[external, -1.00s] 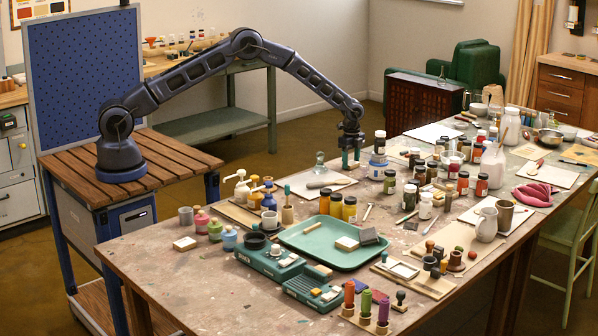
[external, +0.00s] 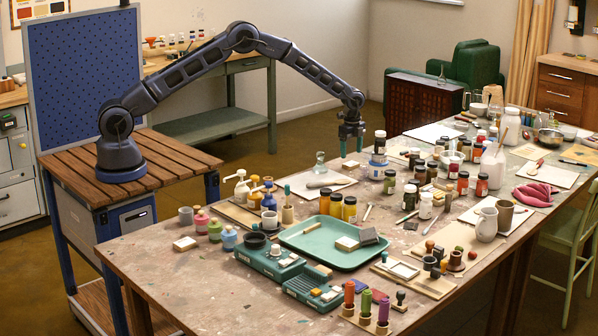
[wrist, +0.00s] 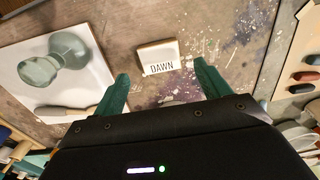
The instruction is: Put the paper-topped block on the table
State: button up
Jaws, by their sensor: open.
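A pale-topped block (external: 346,243) sits in the green tray (external: 300,240), beside a dark block. Another pale-topped block (external: 185,243) lies on the table (external: 190,285) at the front left. I cannot tell which top is paper. My gripper (external: 351,148) is open and empty, above the far side of the table and well away from both blocks. In the wrist view, my gripper (wrist: 161,86) has its green fingers spread.
A stacked blue-labelled tin (external: 377,165) and several jars stand to the right. The front left of the table is mostly clear.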

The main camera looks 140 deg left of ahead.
aim_at(351, 164)
notch_tip(351, 164, up, 7)
jog(key=shift+r, duration=0.2)
jog(key=shift+w, duration=0.1)
